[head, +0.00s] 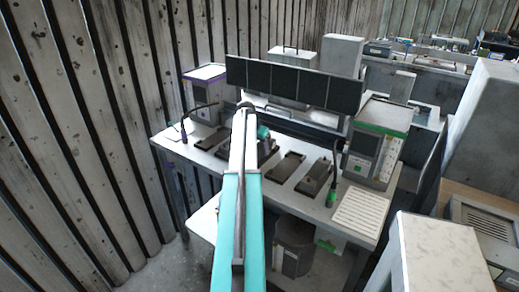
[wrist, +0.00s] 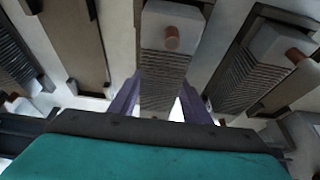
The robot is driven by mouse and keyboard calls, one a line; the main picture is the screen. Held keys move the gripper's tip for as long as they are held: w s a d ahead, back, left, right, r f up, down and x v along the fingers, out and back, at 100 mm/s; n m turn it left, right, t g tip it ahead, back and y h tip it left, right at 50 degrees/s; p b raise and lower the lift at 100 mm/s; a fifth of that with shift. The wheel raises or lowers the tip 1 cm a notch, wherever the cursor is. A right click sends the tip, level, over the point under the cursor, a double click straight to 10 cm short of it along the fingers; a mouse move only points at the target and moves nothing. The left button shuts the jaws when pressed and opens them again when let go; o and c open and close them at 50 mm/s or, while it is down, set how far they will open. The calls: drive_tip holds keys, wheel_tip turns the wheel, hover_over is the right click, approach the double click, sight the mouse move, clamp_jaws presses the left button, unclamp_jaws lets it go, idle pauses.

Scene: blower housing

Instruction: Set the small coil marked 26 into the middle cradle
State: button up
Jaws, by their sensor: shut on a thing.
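A grey block with a ribbed, wound body and a copper-coloured knob, the coil (wrist: 165,68), sits between the purple fingers of my gripper (wrist: 160,100) in the wrist view. The gripper is shut on it. I can read no 26 on it. To its left is a long brown cradle (wrist: 75,42) with black end pieces and nothing on it. In the head view, dark cradles (head: 287,167) (head: 314,179) lie on the bench. My arm hides the fingers and the coil there. I cannot tell whether the coil touches anything below.
Another ribbed block with a copper knob (wrist: 268,65) sits in a dark holder at right, close to my gripper. A further ribbed block (wrist: 18,58) is at left. A green-trimmed instrument (head: 377,142) and a dark panel (head: 293,84) stand at the bench's back.

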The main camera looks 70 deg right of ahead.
drive_tip(key=shift+f, duration=0.45)
idle(0.4)
drive_tip(key=o, duration=1.5)
drive_tip(key=shift+c, duration=0.2)
drive_tip(key=shift+r+p, duration=1.25)
drive_tip(key=shift+r, duration=2.25)
